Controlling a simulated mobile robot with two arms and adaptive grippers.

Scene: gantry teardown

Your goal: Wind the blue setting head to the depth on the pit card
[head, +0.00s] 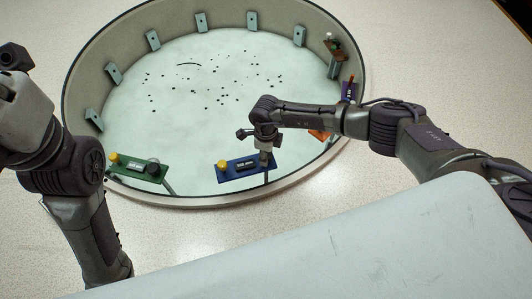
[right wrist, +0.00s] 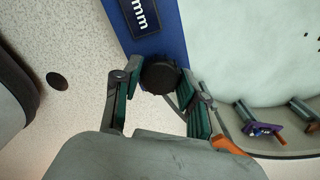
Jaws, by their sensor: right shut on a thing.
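The blue setting head (head: 236,172) is a blue plate on the near rim of the round pit. It has a yellow knob (head: 222,166) at its left end and a dark readout; I cannot read its number. In the right wrist view the blue plate (right wrist: 171,38) shows the readout (right wrist: 138,14) with "mm" and a black knob (right wrist: 160,73). My right gripper (head: 265,160) is at the plate's right end, its fingers (right wrist: 160,88) shut on the black knob from both sides. My left arm is at the left edge; its fingertips do not show.
A green setting head (head: 137,170) stands on the rim to the left. An orange one (head: 320,135) and a purple one (head: 348,90) are at the right. Several grey brackets line the far wall (head: 175,38). Dark specks lie on the pale pit floor (head: 200,120).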

